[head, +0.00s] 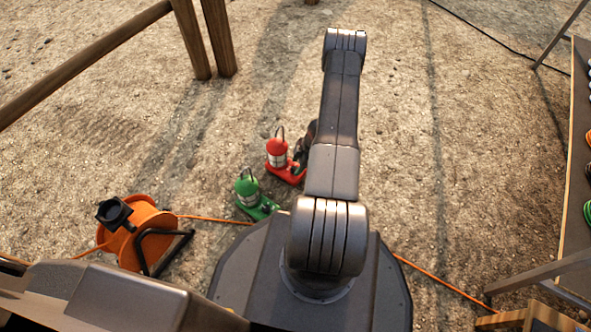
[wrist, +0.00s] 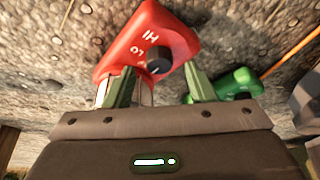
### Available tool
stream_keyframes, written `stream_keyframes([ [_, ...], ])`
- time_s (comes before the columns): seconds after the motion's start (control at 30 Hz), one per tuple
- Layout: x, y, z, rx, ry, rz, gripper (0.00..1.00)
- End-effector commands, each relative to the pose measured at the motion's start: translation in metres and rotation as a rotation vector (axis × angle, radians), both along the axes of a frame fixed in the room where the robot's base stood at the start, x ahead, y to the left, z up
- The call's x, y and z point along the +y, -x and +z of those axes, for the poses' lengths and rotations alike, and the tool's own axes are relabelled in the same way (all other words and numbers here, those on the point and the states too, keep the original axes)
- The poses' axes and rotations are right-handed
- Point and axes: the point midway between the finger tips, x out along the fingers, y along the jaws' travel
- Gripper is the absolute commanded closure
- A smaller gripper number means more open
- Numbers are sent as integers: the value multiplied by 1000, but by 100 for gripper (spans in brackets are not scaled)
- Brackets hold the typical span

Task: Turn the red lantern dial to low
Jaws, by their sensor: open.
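The red lantern (head: 277,150) stands on the ground beside my arm in the head view, left of the forearm. In the wrist view its red base (wrist: 125,58) shows the marks HI and LO next to a black round dial (wrist: 159,60). I cannot tell for sure which mark the dial points to. My gripper (wrist: 159,70) is open, with one green finger on each side of the dial in the picture. The fingers look apart from the dial, and nothing is held. In the head view my arm hides most of the gripper.
A green lantern (head: 247,188) stands close to the red one; its base (wrist: 236,84) shows behind the right finger in the wrist view. An orange cable reel (head: 147,236) stands at left, its cable on the ground. A table (head: 573,150) is at right. Wooden rails (head: 75,66) are at upper left.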

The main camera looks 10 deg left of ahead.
Motion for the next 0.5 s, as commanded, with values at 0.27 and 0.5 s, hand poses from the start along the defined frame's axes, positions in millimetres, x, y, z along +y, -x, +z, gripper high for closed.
stream_keyframes([
  [0.27,7,2,-19,-1,1,0,50],
  [0.5,7,2,-19,-1,1,0,50],
])
